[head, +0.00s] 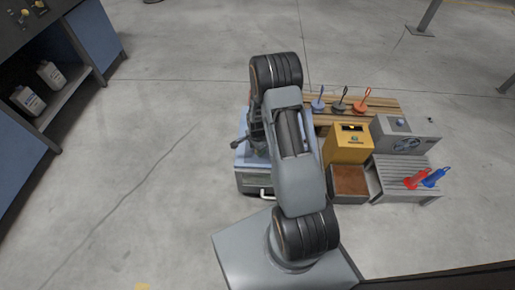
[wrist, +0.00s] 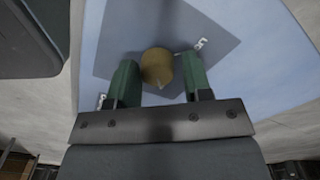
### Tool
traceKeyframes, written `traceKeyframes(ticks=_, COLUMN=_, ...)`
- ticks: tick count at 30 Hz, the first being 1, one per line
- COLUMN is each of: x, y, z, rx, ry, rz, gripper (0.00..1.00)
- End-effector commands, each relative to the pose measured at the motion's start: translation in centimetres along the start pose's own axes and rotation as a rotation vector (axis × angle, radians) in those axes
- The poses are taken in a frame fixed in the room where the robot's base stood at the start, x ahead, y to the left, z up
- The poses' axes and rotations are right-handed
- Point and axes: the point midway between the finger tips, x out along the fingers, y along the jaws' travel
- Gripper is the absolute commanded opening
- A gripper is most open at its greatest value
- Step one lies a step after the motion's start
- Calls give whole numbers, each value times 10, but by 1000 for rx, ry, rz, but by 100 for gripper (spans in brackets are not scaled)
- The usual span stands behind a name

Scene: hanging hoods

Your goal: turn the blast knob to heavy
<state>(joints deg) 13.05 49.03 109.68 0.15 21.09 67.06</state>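In the wrist view, a round brass-coloured knob (wrist: 156,66) stands on a dark grey-blue plate (wrist: 222,48) fixed to a light blue panel. A small pale mark shows at the knob's lower edge. My gripper (wrist: 158,72) has its two green fingers on either side of the knob, one left and one right. The fingers look open, with a narrow gap at the right; whether the left finger touches the knob I cannot tell. Small white labels sit on the plate at upper right and lower left, too small to read. In the head view my arm hides the knob.
In the head view, a blue-grey cabinet (head: 252,178) stands under my arm. To its right are a yellow box (head: 347,150), a grey fan unit (head: 406,135) and a slatted bench (head: 385,190) with red and blue tools. A workbench stands at far left. Floor between is clear.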

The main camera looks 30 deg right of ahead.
Motion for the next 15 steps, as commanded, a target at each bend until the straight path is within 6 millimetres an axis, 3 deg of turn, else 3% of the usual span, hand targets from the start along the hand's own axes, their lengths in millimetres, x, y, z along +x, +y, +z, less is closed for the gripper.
traceKeyframes(ticks=5, x=0, y=2, z=-2, rx=5, ry=0, rz=2, gripper=61)
traceKeyframes(ticks=15, x=-10, y=2, z=-2, rx=3, ry=0, rz=2, gripper=61)
